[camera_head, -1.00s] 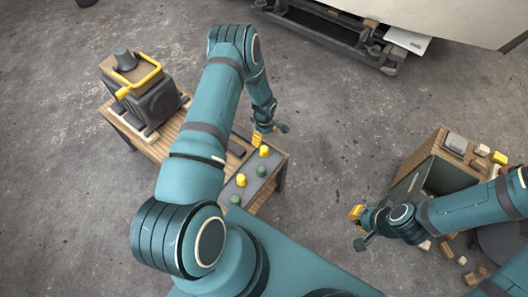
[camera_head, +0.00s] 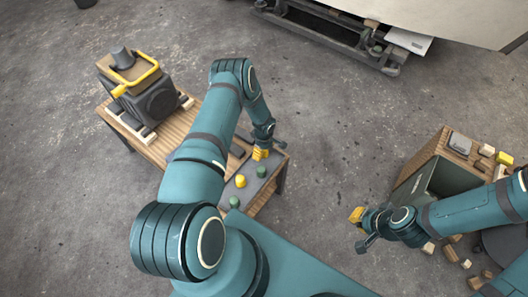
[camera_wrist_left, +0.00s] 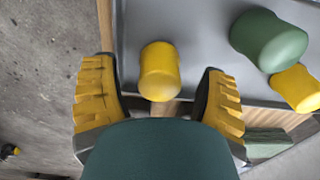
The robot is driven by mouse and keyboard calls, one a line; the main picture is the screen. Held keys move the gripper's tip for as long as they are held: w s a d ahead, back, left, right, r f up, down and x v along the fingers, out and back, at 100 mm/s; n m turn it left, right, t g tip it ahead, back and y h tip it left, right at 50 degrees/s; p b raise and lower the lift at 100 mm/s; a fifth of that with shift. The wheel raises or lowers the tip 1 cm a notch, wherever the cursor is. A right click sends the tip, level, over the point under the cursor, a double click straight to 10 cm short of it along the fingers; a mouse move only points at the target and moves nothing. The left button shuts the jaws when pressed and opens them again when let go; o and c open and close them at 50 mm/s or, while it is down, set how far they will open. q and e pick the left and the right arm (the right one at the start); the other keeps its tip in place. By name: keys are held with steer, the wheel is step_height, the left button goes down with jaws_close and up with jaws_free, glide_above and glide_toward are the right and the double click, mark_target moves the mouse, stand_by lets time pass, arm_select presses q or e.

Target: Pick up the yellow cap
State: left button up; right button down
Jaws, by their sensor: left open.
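A yellow cap (camera_wrist_left: 160,72) stands on the grey top of the small table, between the two yellow-padded fingers of my left gripper (camera_wrist_left: 160,97) in the left wrist view. A gap shows on each side of it, so the gripper is open. In the head view my left gripper (camera_head: 261,153) is low over the far end of the grey top and hides this cap. A second yellow cap (camera_head: 241,181) stands nearer; it also shows at the right of the wrist view (camera_wrist_left: 298,88). My right gripper (camera_head: 358,222) is away to the right; its jaw state is unclear.
Green caps (camera_head: 261,172) stand close by, one (camera_wrist_left: 268,40) just right of the gripper in the wrist view. A dark machine with a yellow handle (camera_head: 150,88) sits on the wooden table (camera_head: 180,130). A wooden bench (camera_head: 430,160) with blocks stands right. Floor between is clear.

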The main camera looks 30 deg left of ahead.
arm_select(q)
steer(key=c, duration=1.1)
steer(key=shift+r, duration=0.15)
